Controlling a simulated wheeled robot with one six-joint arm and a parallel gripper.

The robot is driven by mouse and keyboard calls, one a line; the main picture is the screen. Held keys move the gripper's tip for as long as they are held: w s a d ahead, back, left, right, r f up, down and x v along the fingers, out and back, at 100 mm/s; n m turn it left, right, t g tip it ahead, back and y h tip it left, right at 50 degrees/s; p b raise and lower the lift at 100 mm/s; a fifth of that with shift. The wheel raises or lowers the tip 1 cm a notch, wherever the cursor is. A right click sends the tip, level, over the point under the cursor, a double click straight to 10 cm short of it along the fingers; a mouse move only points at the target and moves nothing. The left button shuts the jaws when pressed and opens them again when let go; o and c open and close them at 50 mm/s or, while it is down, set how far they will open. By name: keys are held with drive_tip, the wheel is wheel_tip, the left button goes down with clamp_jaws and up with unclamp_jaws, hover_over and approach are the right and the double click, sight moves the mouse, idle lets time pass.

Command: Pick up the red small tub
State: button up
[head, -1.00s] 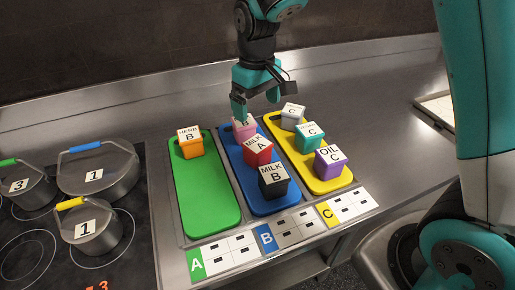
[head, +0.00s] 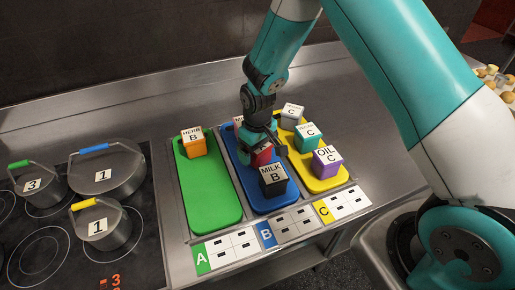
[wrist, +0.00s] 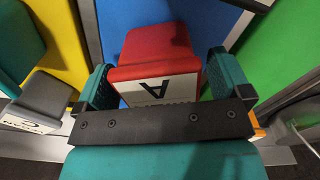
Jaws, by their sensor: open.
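The red small tub (head: 261,157), with a white label on its lid, stands on the blue board (head: 232,172) in the middle row. In the head view my gripper (head: 262,150) is over it and hides much of it. In the wrist view the red tub (wrist: 160,45), with an "A" on its label, sits between the two teal fingers of my open gripper (wrist: 158,80). Small gaps seem to show beside the tub, but I cannot tell whether either finger touches it.
A black tub (head: 274,180) stands just in front of the red tub, and a pink one (head: 238,121) just behind. Teal (head: 307,136), purple (head: 327,161) and grey (head: 292,112) tubs are on the yellow board. An orange tub (head: 193,142) is on the green board. Pots stand at left.

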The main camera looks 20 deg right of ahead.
drive_tip(key=shift+f, duration=0.35)
drive_tip(key=shift+c, duration=0.4)
drive_tip(key=c, duration=1)
drive_tip(key=shift+c, duration=0.2)
drive_tip(key=shift+r, duration=0.2)
